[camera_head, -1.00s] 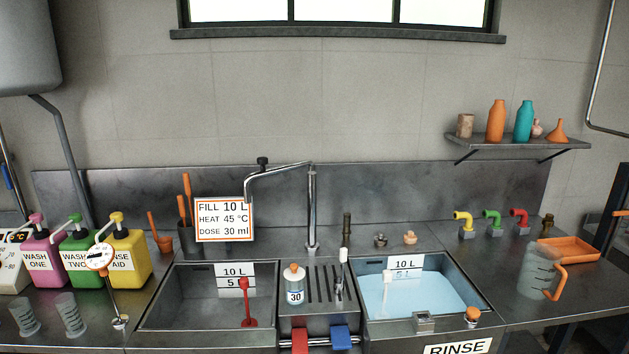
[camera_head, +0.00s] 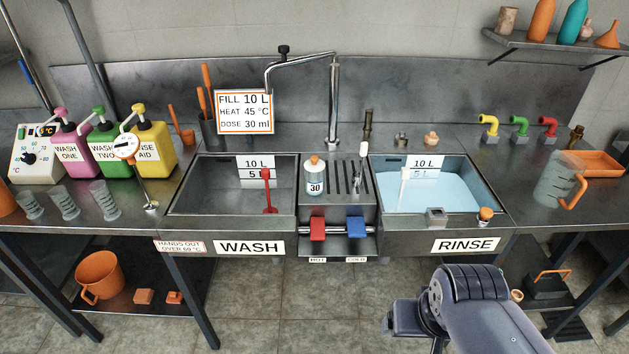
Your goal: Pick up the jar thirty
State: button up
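The jar thirty (camera_head: 315,178) is a small clear jar with an orange lid and a white label reading 30. It stands upright on the metal drainer (camera_head: 345,182) between the two sinks, beside the drainer's dark slots. Part of my arm shows at the lower right, in front of the sink unit and well apart from the jar. My gripper's fingers are not visible.
The empty wash basin (camera_head: 225,190) is left of the jar, with a red-handled tool (camera_head: 267,190) close by. The rinse basin (camera_head: 430,192) holds bluish water. The tap (camera_head: 334,105) rises behind the jar. Red (camera_head: 318,228) and blue (camera_head: 356,226) handles sit below in front.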

aim_at(313, 182)
jog(key=i+j+u, duration=0.15)
jog(key=i+j, duration=0.6)
